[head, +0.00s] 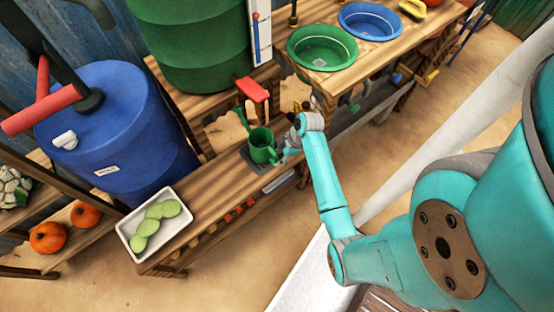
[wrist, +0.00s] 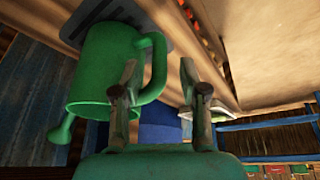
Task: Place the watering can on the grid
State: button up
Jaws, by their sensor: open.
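The green watering can (head: 262,147) is upright over the dark grey grid (head: 276,167) on the wooden bench, and its base appears to rest on it. The wrist view is upside down: the can (wrist: 100,70) is at left with its base toward the grid (wrist: 107,12). My gripper (wrist: 160,76) is open, with one finger between the can's body and its handle and the other outside the handle. In the head view my gripper (head: 287,150) is just right of the can. The contact under the can is partly hidden.
A white tray (head: 127,227) with green slices is at the bench's near left end. A blue barrel (head: 105,130) and a green barrel (head: 190,45) stand behind. A green basin (head: 322,50) and a blue basin (head: 370,20) are on the upper table at right.

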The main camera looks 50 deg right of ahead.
jog(key=v, duration=0.8)
jog(key=s+a+f+m+t+h, duration=0.1)
jog(key=s+a+m+t+h, duration=0.2)
jog(key=a, duration=0.5)
jog(key=s+a+f+m+t+h, duration=0.1)
jog(key=s+a+m, duration=0.1)
jog(key=s+a, duration=0.5)
jog(key=s+a+r+m+t, duration=0.1)
jog(key=s+a+r+t, duration=0.1)
jog(key=r, duration=0.5)
jog(key=s+a+r+m+t, duration=0.1)
jog(key=s+a+r+t, duration=0.2)
jog(key=s+r, duration=0.3)
jog(key=s+a+r+m+t+y, duration=0.1)
jog(key=s+a+r, duration=0.3)
jog(key=r, duration=0.6)
jog(key=shift+s+a+r+t, duration=0.25)
jog(key=shift+a+t, duration=0.3)
jog(key=shift+t, duration=0.15)
